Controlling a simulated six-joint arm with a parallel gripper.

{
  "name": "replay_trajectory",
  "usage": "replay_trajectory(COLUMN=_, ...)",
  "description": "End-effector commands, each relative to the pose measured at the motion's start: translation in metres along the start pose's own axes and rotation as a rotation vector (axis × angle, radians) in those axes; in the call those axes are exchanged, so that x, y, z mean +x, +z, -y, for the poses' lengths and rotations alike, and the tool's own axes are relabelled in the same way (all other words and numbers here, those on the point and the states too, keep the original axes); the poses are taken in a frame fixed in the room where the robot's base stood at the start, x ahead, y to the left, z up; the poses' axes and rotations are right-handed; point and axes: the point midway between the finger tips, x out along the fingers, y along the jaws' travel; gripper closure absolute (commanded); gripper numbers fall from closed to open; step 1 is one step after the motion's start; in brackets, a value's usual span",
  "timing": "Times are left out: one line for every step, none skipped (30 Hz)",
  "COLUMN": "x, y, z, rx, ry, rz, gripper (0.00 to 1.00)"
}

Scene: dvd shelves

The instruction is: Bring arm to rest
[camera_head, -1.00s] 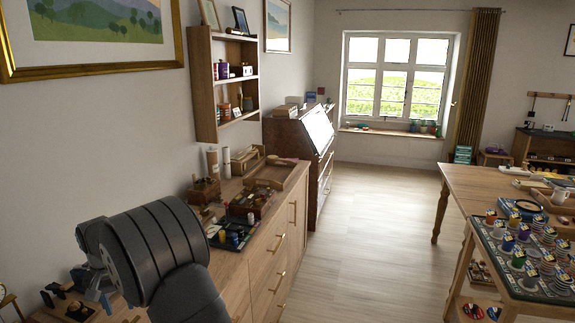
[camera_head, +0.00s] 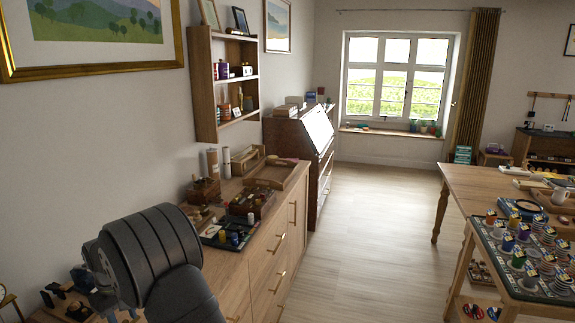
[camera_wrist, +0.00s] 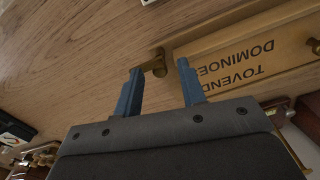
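In the wrist view my gripper (camera_wrist: 160,92) shows two blue fingers held apart, with nothing between them. Just beyond the fingertips is a small brass fitting (camera_wrist: 152,65) on a wooden surface. Next to it is a wooden box (camera_wrist: 245,50) with the words "TOVEND DOMINOES" upside down in this view. I cannot tell whether a finger touches the fitting or the box. In the head view my dark grey arm fills the lower left and mostly hides my gripper.
A long wooden cabinet (camera_head: 262,262) with several small items on top runs along the left wall. A shelf (camera_head: 205,90) hangs above it. A table with a display board (camera_head: 520,285) stands at right. The floor (camera_head: 375,230) between is clear.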

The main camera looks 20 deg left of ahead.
Motion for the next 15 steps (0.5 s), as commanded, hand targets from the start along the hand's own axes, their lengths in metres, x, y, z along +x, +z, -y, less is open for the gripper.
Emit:
replay_trajectory(x=-0.0001, y=0.0000, z=0.0000, rx=-0.038, ry=0.000, rz=0.000, gripper=0.63)
replay_trajectory(x=-0.0001, y=0.0000, z=0.0000, rx=-0.061, ry=0.000, rz=0.000, gripper=0.63)
replay_trajectory(x=-0.0001, y=0.0000, z=0.0000, rx=-0.094, ry=0.000, rz=0.000, gripper=0.63)
replay_trajectory(x=-0.0001, y=0.0000, z=0.0000, rx=-0.118, ry=0.000, rz=0.000, gripper=0.63)
replay_trajectory(x=-0.0001, y=0.0000, z=0.0000, rx=-0.143, ry=0.000, rz=0.000, gripper=0.63)
replay_trajectory(x=-0.0001, y=0.0000, z=0.0000, rx=-0.175, ry=0.000, rz=0.000, gripper=0.63)
replay_trajectory(x=-0.0001, y=0.0000, z=0.0000, rx=-0.199, ry=0.000, rz=0.000, gripper=0.63)
replay_trajectory(x=-0.0001, y=0.0000, z=0.0000, rx=-0.223, ry=0.000, rz=0.000, gripper=0.63)
replay_trajectory(x=-0.0001, y=0.0000, z=0.0000, rx=-0.255, ry=0.000, rz=0.000, gripper=0.63)
replay_trajectory(x=-0.0001, y=0.0000, z=0.0000, rx=-0.279, ry=0.000, rz=0.000, gripper=0.63)
replay_trajectory(x=-0.0001, y=0.0000, z=0.0000, rx=-0.304, ry=0.000, rz=0.000, gripper=0.63)
replay_trajectory(x=-0.0001, y=0.0000, z=0.0000, rx=-0.336, ry=0.000, rz=0.000, gripper=0.63)
replay_trajectory(x=-0.0001, y=0.0000, z=0.0000, rx=-0.360, ry=0.000, rz=0.000, gripper=0.63)
replay_trajectory(x=-0.0001, y=0.0000, z=0.0000, rx=-0.385, ry=0.000, rz=0.000, gripper=0.63)
replay_trajectory(x=-0.0001, y=0.0000, z=0.0000, rx=-0.417, ry=0.000, rz=0.000, gripper=0.63)
